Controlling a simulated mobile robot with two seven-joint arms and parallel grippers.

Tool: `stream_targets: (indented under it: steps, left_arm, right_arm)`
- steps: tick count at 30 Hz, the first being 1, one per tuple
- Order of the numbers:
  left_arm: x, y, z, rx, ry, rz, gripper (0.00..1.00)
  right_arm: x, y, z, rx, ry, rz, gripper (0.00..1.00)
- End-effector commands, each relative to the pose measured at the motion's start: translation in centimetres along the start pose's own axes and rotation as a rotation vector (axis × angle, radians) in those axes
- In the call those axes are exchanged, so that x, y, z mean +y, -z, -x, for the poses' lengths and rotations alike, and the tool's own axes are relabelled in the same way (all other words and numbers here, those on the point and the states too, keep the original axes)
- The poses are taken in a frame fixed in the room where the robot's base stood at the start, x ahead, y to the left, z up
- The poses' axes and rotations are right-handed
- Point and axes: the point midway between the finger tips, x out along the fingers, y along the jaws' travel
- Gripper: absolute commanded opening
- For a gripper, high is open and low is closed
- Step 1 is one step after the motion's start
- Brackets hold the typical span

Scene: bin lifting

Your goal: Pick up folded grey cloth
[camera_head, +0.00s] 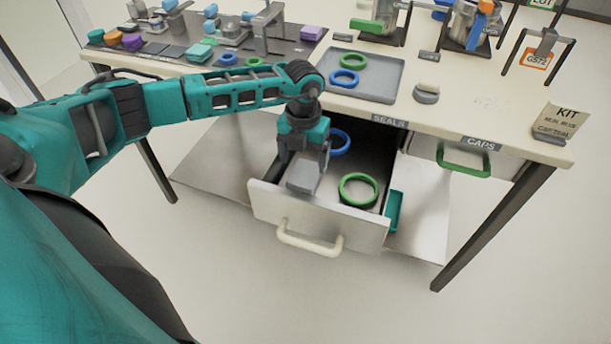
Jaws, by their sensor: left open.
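A light grey, flat-topped piece that looks like the folded grey cloth (304,180) is in the open drawer labelled SEALS (355,232), near its front left. My left gripper (304,163) points down into the drawer directly over this grey piece. Its fingers are apart, one on the left and one on the right of the piece's upper part. I cannot tell whether they touch it. The gripper hides part of the piece. My right gripper is not in view.
A green ring (358,190) and a blue ring (340,142) lie in the drawer. A grey tray (385,88) with two rings stands on the workbench above. The CAPS drawer (428,150) with a green handle is at the right. A teal item (394,212) sits beside the open drawer.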

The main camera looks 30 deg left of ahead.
Motion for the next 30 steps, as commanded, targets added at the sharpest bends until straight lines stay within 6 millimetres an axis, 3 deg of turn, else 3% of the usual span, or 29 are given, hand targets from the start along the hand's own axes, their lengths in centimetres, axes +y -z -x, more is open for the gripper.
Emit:
stream_targets:
  steps: [5,12,22,30]
  left_arm:
    - [0.0,0.1,-1.4,0.002,-0.001,0.000,0.85]
    - [0.0,0.1,-4.9,0.002,0.000,0.000,0.85]
    - [0.0,0.0,-5.6,0.000,-0.001,0.000,0.85]
    - [0.0,0.0,-5.5,0.000,0.000,0.000,0.59]
  right_arm:
    - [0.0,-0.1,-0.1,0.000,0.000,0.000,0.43]
    - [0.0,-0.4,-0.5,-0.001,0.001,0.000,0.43]
    - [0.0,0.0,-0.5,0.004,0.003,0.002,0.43]
    - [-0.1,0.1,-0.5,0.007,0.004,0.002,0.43]
